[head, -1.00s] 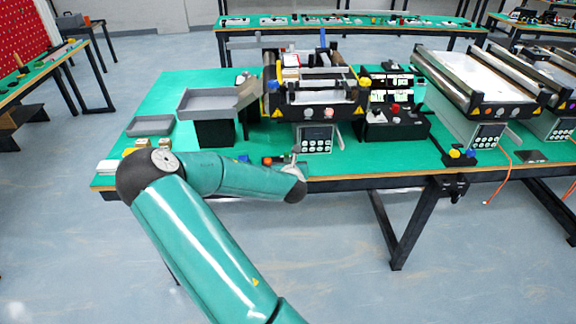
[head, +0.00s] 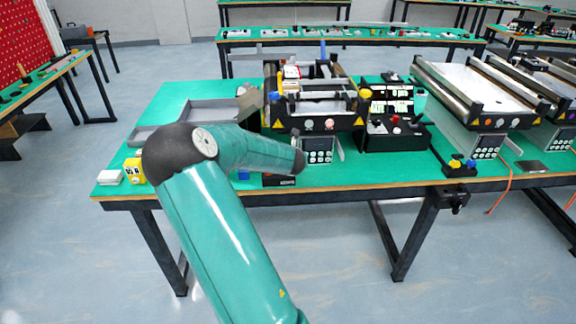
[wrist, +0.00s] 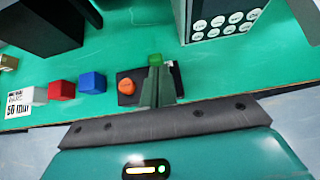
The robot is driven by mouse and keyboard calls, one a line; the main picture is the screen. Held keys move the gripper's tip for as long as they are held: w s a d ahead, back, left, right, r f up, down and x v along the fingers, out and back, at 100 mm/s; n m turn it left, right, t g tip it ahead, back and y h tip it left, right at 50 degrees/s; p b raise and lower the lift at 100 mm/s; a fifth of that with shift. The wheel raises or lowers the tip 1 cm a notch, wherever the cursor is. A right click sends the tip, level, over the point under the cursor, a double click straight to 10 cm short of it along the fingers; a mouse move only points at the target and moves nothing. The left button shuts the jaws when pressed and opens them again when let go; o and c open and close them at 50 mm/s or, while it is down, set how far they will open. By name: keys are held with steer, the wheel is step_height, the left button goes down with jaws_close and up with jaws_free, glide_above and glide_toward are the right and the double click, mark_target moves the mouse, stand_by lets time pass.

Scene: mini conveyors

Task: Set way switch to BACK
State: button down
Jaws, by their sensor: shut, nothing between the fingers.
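In the wrist view, my gripper (wrist: 157,72) is shut and empty, its fingers over a small black box (wrist: 128,73) near the table's front edge. The box has a round orange button (wrist: 127,87) left of the fingers and a white patch to their right. A small green piece (wrist: 155,59) shows at the fingertips; I cannot tell whether they touch it. No way switch lever or BACK mark is readable; the fingers cover part of the box. In the head view, the black box (head: 280,181) is partly behind my arm, which hides my gripper.
A grey keypad panel (wrist: 222,20) stands close behind, under the mini conveyor (head: 318,106). A black control box (head: 397,137) is to its right. Grey trays (head: 190,112) stand left.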

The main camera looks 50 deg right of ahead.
steer(key=shift+r, duration=0.8)
steer(key=shift+a, duration=0.1)
